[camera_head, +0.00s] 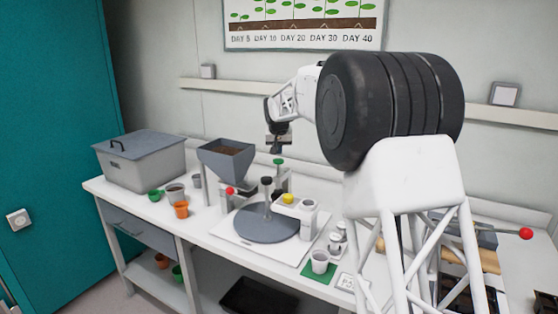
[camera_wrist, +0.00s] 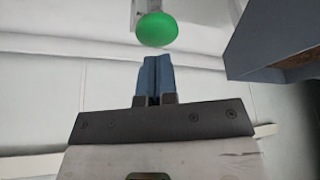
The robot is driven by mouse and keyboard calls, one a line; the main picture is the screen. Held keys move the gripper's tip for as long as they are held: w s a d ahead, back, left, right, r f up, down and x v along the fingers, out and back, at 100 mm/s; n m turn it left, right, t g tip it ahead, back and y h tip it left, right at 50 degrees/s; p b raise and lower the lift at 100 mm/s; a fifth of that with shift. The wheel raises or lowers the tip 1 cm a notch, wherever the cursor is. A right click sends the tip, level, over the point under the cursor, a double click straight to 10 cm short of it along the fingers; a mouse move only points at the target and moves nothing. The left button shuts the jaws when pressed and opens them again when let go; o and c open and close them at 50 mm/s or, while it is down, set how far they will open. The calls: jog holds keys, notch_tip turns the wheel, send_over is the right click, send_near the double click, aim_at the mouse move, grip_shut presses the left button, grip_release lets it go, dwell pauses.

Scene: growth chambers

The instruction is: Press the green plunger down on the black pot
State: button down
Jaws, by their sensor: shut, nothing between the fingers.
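The green plunger knob (camera_head: 278,162) stands on its stem at the back of the bench, behind the round grey turntable (camera_head: 266,222). In the wrist view the green knob (camera_wrist: 156,28) is just beyond my fingertips, with a visible gap. My gripper (camera_head: 276,150) is just above the knob in the head view. Its blue fingers (camera_wrist: 153,60) are together and empty. I cannot clearly make out a black pot under the plunger; the area beneath it is partly hidden by a black-topped post (camera_head: 266,181) in front.
A grey hopper (camera_head: 226,160) of soil stands just left of the plunger, and its edge shows close on the right in the wrist view (camera_wrist: 270,40). Small pots, including an orange one (camera_head: 181,210), stand at the front left. A lidded grey bin (camera_head: 140,160) is farther left.

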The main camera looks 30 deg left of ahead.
aim_at(278, 159)
jog(key=shift+f, duration=2.45)
dwell(1.0)
jog(key=shift+r, duration=5.15)
jog(key=shift+d, duration=0.1)
